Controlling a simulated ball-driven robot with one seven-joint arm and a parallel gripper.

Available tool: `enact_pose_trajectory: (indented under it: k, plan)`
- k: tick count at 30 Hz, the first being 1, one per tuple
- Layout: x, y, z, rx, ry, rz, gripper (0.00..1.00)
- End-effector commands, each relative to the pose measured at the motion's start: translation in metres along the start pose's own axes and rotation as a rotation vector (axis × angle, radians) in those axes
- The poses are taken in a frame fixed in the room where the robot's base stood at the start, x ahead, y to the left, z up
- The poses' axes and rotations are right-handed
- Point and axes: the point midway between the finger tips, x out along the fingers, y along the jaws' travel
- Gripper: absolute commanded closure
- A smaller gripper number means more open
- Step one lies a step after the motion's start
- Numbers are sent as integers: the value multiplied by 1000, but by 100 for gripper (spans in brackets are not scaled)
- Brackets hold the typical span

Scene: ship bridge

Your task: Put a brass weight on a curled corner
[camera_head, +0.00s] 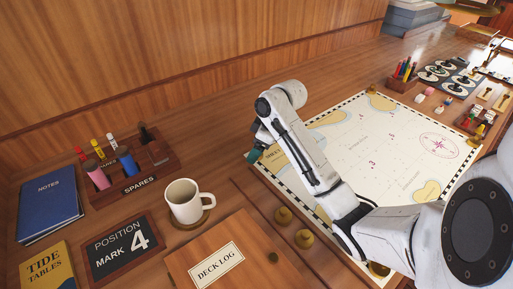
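A nautical chart (395,140) with a black-and-white border lies on the wooden desk. A brass weight (372,89) sits at its far corner. Another brass weight (378,268) is partly hidden by my arm at the near edge. My arm reaches across the chart, hiding part of it. I cannot tell which corner is curled.
A white mug (184,202) on a coaster, a Deck Log box (205,262), a Position Mark 4 sign (122,247), a spares rack (150,175) and a blue notes book (48,207) fill the left. A pen holder (403,82) and trays stand at right. A wooden wall rises behind.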

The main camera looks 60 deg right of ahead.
Motion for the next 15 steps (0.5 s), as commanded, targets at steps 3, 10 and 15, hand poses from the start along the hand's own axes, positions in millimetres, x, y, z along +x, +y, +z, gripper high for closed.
enact_pose_trajectory:
  k: [3,10,15]
  plan:
    - [-15,1,-1,-1,3,4,24]
    - [-64,1,-2,-1,2,5,24]
    - [-93,2,-1,1,1,6,24]
